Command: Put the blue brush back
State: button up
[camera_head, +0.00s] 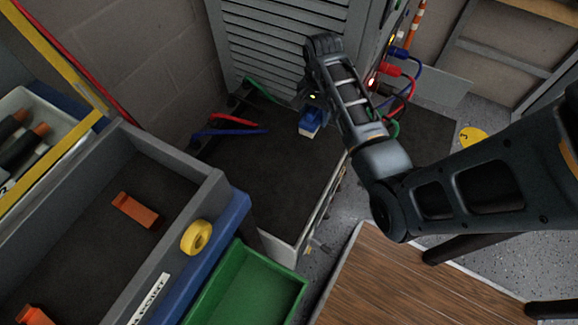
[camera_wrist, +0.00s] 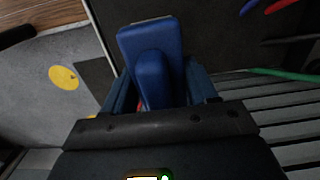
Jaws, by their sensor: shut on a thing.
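The blue brush (camera_head: 311,121) is a small blue block with a pale edge at its lower end. It hangs from my gripper (camera_head: 312,104) in front of the grey louvred cabinet, over a dark mat-covered surface. In the wrist view the brush (camera_wrist: 152,62) fills the middle, between blue fingers on both sides of my gripper (camera_wrist: 158,90). My gripper is shut on it. The brush appears to be above the surface, but the exact gap cannot be told.
Red, blue and green cables (camera_head: 232,131) lie on the dark surface (camera_head: 270,185). Connected plugs (camera_head: 392,69) stand on the cabinet's right side. A grey drawer (camera_head: 215,190) with orange pieces, a yellow tape roll (camera_head: 196,237) and a green bin (camera_head: 298,290) are lower left. A wooden top (camera_head: 400,285) is lower right.

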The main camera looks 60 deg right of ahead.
jog(key=a+f, duration=0.2)
jog(key=a, duration=0.1)
jog(key=w+a+f+b, duration=0.1)
jog(key=a+f, duration=0.1)
jog(key=a, duration=0.2)
jog(key=w+a+f, duration=0.1)
jog(key=a+f, duration=0.1)
jog(key=a, duration=0.2)
jog(key=shift+f, duration=0.4)
notch_tip(320, 180, down, 4)
jog(key=shift+f+b, duration=0.1)
jog(key=shift+b, duration=0.65)
jog(key=o, duration=1)
